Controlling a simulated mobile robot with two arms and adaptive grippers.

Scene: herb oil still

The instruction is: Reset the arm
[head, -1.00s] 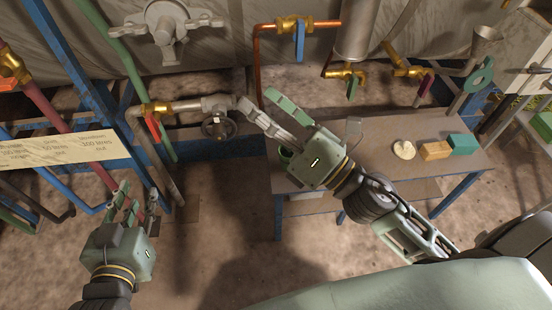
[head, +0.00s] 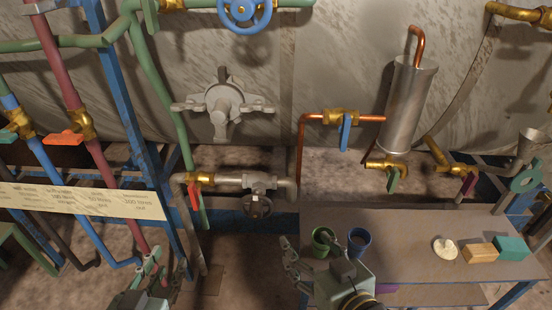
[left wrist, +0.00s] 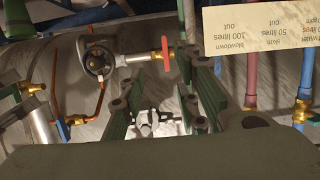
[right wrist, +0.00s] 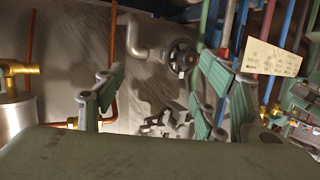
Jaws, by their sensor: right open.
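My right gripper (head: 312,262) is at the lower middle of the head view, in front of the left end of the work table. Its fingers are apart with nothing between them, as the right wrist view (right wrist: 158,95) also shows. My left gripper (head: 163,272) is at the bottom left, below the yellow label board, and partly cut off by the picture edge. The left wrist view (left wrist: 160,100) shows its fingers apart and empty.
The table (head: 410,240) holds a green cup (head: 321,247), a blue cup (head: 359,242), a round pale piece (head: 444,250), a yellow block (head: 481,253) and a teal block (head: 511,247). Pipes and valves stand behind, including a red-handled valve (head: 194,195). The label board (head: 90,200) is at left.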

